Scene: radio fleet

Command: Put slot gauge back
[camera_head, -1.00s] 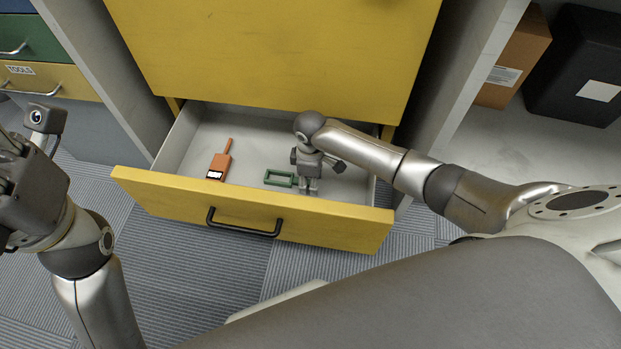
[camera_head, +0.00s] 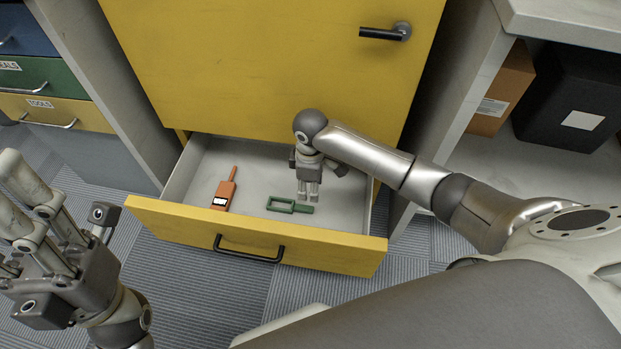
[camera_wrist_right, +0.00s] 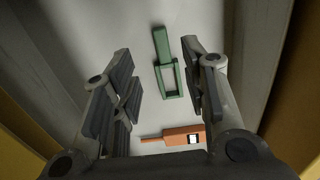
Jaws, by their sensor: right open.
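The green slot gauge (camera_head: 289,206), a flat piece with a rectangular frame and a handle, lies on the floor of the open yellow drawer (camera_head: 215,224). In the right wrist view the slot gauge (camera_wrist_right: 168,65) shows between and beyond my open fingers. My right gripper (camera_head: 308,198) is inside the drawer space, just above the handle end of the gauge, open and empty; it also shows in the right wrist view (camera_wrist_right: 163,85). My left gripper (camera_head: 40,215) is at the far left, outside the drawer, with its fingers spread apart and nothing between them.
An orange handheld device (camera_head: 224,194) with a thin antenna lies in the drawer, left of the gauge. The yellow cabinet (camera_head: 270,70) rises behind. Labelled drawers (camera_head: 45,108) stand at the left. A black bin (camera_head: 575,95) and a cardboard box (camera_head: 502,90) are at the right.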

